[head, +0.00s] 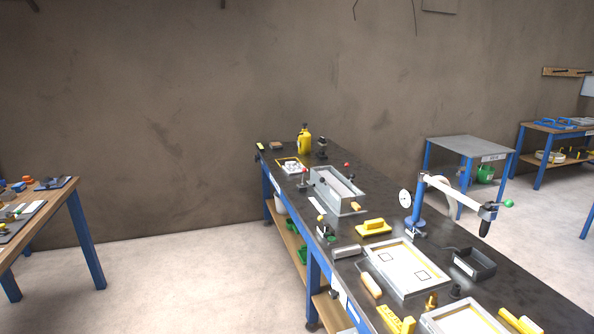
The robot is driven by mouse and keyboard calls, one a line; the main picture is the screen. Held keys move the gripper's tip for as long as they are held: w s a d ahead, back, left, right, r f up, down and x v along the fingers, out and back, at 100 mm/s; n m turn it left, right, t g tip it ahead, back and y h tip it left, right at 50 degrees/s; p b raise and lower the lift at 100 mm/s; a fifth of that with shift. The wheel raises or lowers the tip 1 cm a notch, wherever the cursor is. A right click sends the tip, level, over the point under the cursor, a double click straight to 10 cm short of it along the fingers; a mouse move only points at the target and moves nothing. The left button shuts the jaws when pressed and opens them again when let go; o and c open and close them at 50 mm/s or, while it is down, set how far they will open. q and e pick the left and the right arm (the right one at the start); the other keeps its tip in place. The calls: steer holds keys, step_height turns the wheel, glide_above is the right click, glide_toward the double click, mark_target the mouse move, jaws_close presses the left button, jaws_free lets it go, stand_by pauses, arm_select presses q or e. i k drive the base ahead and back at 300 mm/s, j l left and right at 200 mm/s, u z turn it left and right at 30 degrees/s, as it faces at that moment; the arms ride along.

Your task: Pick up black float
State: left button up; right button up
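No clear black float can be made out from this distance. A yellow float-shaped tool (374,228) with a raised handle lies on the long dark workbench (385,205). A small dark object (321,149) stands at the far end of the bench, and its kind is too small to tell. A black open tray (474,263) sits near the bench's right edge. Neither of my grippers is in view.
A yellow bottle (304,140) stands at the bench's far end. A grey metal trough (337,191) and a white framed board (407,267) lie on the bench. A blue stand (415,206) carries a white lever. Open floor (190,280) lies left of the bench.

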mark_target(321, 155)
steer(key=i+j+u, duration=0.25)
steer(key=i, duration=0.15)
steer(key=i+j+u, duration=0.25)
steer(key=i, duration=0.15)
steer(key=i+u, duration=0.4)
steer(key=i, duration=1.2)
steer(key=i+z, duration=0.1)
steer(key=i, duration=0.45)
steer(key=i+j+z, duration=0.1)
steer(key=i, duration=0.45)
steer(key=i+j+z, duration=0.1)
steer(key=i, duration=0.45)
